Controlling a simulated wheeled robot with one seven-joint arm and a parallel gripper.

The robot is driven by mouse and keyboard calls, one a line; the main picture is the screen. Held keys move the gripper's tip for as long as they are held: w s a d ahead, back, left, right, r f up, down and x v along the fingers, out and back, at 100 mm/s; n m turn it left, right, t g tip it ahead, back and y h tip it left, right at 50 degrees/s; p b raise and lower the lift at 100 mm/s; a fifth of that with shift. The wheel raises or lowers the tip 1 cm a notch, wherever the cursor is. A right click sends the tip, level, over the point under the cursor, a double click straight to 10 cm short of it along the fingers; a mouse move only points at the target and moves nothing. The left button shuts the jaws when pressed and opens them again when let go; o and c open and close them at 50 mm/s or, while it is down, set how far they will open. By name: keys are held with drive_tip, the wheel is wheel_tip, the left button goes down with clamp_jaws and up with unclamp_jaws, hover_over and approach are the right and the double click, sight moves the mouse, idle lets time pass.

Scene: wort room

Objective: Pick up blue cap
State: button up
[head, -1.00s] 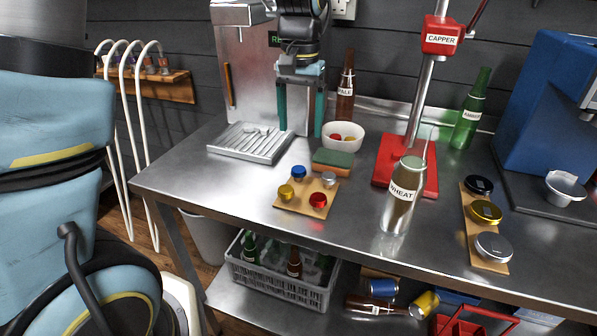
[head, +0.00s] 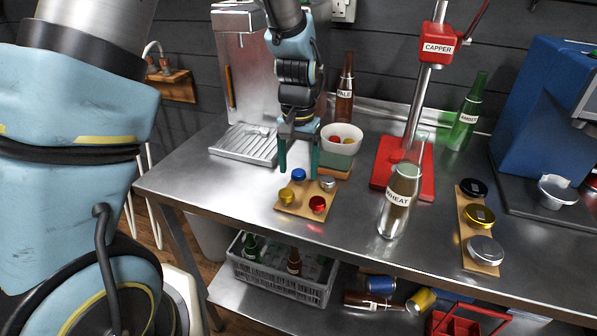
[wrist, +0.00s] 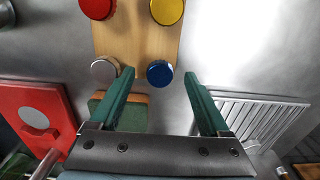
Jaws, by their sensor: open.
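The blue cap (head: 299,174) sits on a small wooden board (head: 290,208) on the steel table, at the board's back left corner. Beside it on the board are a yellow cap (head: 286,195), a red cap (head: 317,204) and a silver cap (head: 327,183). My gripper (head: 298,173) is open and empty, its green fingers pointing down around the blue cap's place in the head view. In the wrist view the blue cap (wrist: 159,73) lies between and just beyond the two fingertips (wrist: 160,74). I cannot tell the exact height of the fingertips above it.
A white bowl (head: 341,139) and a green sponge (head: 337,162) are close behind the board. A bottle labelled WHEAT (head: 399,200) stands to the right, before the red capper (head: 390,180). A drip tray (head: 246,144) is at the left. The table left of the board is clear.

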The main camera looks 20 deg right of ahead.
clamp_jaws()
idle(0.5)
drive_tip(key=shift+r, duration=0.1)
